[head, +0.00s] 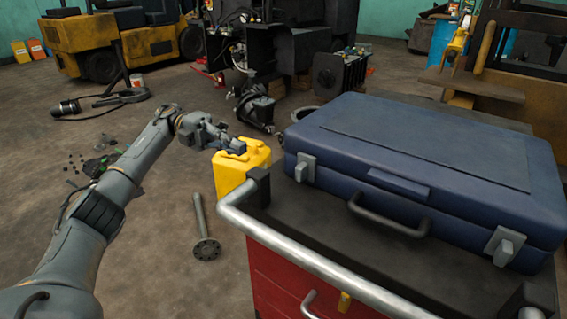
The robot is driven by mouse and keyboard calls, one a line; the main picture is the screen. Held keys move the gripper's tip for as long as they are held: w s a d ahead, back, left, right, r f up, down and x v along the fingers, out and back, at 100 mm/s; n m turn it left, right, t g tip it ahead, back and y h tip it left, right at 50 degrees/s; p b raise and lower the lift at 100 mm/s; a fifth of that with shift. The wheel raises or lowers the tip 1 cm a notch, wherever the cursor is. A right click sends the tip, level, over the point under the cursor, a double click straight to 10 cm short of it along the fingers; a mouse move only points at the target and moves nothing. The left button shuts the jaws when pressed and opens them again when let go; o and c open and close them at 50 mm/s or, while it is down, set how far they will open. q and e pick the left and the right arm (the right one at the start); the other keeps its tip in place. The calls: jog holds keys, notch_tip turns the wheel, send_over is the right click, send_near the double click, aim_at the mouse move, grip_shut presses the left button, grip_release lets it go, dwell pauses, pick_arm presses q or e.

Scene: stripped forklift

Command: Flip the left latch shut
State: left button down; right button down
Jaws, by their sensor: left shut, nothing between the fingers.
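A closed blue case (450,150) lies on the dark top of a red tool cart. Its left latch (305,168) is a grey tab at the left end of the front side. I cannot tell for sure whether it is flipped up or down. The right latch (504,246) is a similar grey tab near the right end. My left gripper (238,147) is shut and empty, to the left of the case and apart from the left latch. In the picture it overlaps a yellow canister. My right gripper is not in view.
The red cart (275,285) has a metal handrail (290,257) along its front and left edge, with a black corner post (258,186). The yellow canister (230,173) stands beyond the rail. The case has a dark carry handle (388,217). Forklift parts lie on the floor behind.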

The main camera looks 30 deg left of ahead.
pick_arm(q)
send_near(297, 172)
jog(key=d, duration=0.5)
jog(key=shift+d+f, duration=0.1)
jog(key=shift+f, duration=0.25)
jog(key=shift+d, duration=0.7)
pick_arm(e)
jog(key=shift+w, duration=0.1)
